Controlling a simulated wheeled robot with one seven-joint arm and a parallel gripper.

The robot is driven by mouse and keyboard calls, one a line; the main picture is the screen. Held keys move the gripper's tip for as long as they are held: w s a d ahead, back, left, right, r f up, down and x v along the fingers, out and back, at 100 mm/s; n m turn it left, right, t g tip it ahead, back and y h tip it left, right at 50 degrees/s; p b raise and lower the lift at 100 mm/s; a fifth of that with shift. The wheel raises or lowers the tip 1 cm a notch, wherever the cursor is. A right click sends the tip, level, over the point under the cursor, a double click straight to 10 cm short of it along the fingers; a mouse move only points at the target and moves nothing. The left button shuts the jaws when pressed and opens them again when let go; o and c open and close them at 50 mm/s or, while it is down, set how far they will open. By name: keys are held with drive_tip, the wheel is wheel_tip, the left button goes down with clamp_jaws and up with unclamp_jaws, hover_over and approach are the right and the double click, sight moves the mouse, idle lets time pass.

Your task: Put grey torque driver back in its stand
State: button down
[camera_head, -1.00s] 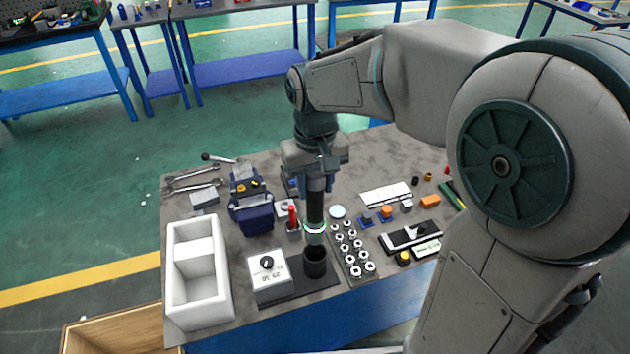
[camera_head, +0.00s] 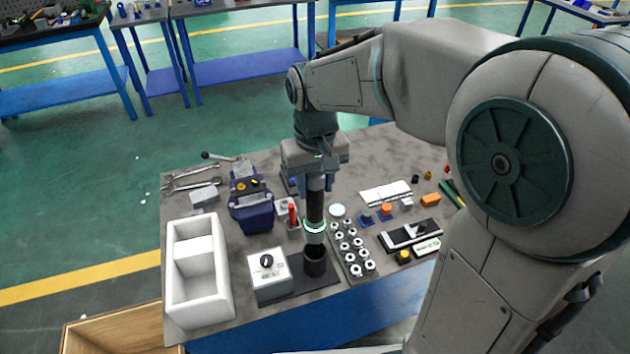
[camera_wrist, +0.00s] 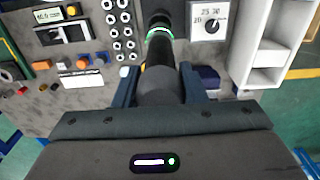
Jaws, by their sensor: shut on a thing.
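The grey torque driver (camera_head: 314,205) is upright in my gripper, a dark shaft with a glowing white-green ring low on it. My gripper (camera_head: 315,184) points down and is shut around the driver's upper part. In the wrist view, its two blue-grey fingers (camera_wrist: 160,84) flank the driver (camera_wrist: 158,58). The stand is a black cup (camera_head: 315,266) on a dark base plate (camera_head: 298,290). The driver's lower end is in line with the cup and meets its mouth in the head view. I cannot tell how far inside it is.
A white box with a dial (camera_head: 269,278) stands just left of the cup. A rack of sockets (camera_head: 351,248) is close on the right. A red-handled tool (camera_head: 292,217) stands behind. A white tray (camera_head: 227,290) is further left. The table's front edge is near the stand.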

sight(315, 197)
drive_tip(key=shift+f+b, duration=3.25)
drive_tip(key=shift+f, duration=1.2)
drive_tip(key=c, duration=0.8)
unclamp_jaws()
drive_tip(key=shift+f, duration=0.1)
wheel_tip(315, 197, up, 5)
drive_tip(key=p, duration=0.4)
